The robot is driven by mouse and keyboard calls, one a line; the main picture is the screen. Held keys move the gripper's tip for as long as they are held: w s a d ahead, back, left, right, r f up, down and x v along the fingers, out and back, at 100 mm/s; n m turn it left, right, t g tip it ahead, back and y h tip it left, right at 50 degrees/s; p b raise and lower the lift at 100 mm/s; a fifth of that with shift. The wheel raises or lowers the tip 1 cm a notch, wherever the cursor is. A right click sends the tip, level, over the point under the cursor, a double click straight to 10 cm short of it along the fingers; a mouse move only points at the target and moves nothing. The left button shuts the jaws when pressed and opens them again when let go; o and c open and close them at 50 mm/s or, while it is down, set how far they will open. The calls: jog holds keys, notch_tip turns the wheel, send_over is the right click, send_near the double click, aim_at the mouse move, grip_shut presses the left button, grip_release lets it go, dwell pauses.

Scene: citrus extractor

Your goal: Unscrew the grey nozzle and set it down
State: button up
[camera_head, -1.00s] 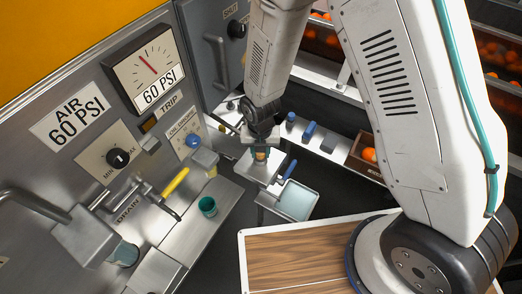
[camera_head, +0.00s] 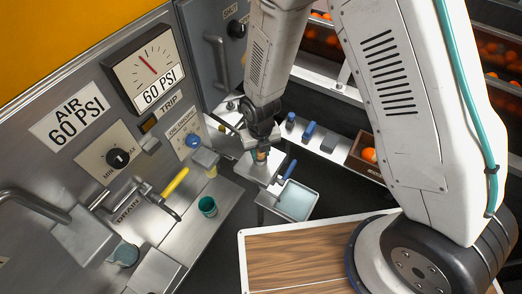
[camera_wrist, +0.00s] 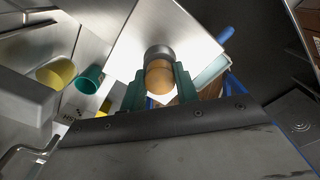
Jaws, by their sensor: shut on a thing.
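The grey nozzle (camera_wrist: 159,52) shows in the wrist view as a grey, round collar with a tan-orange rounded part at its near end. It stands over a bright metal plate. My gripper (camera_wrist: 159,84) has teal fingers closed on either side of this piece, and they appear to touch the tan part. In the head view my gripper (camera_head: 262,153) points down at the small metal plate (camera_head: 254,169), with the tan part just showing between its fingers. My fingers and wrist hide most of the nozzle, so its thread is not visible.
A pale blue tray (camera_head: 297,201) lies just right of the plate. A green cup (camera_head: 208,206) stands on the steel ledge at left, below a yellow-handled valve (camera_head: 175,182). A wooden board (camera_head: 300,262) is in front.

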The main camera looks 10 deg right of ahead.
jog(key=shift+n, duration=0.3)
jog(key=shift+n, duration=0.7)
jog(key=o, duration=0.5)
jog(key=shift+m, duration=0.9)
jog(key=shift+m, duration=0.8)
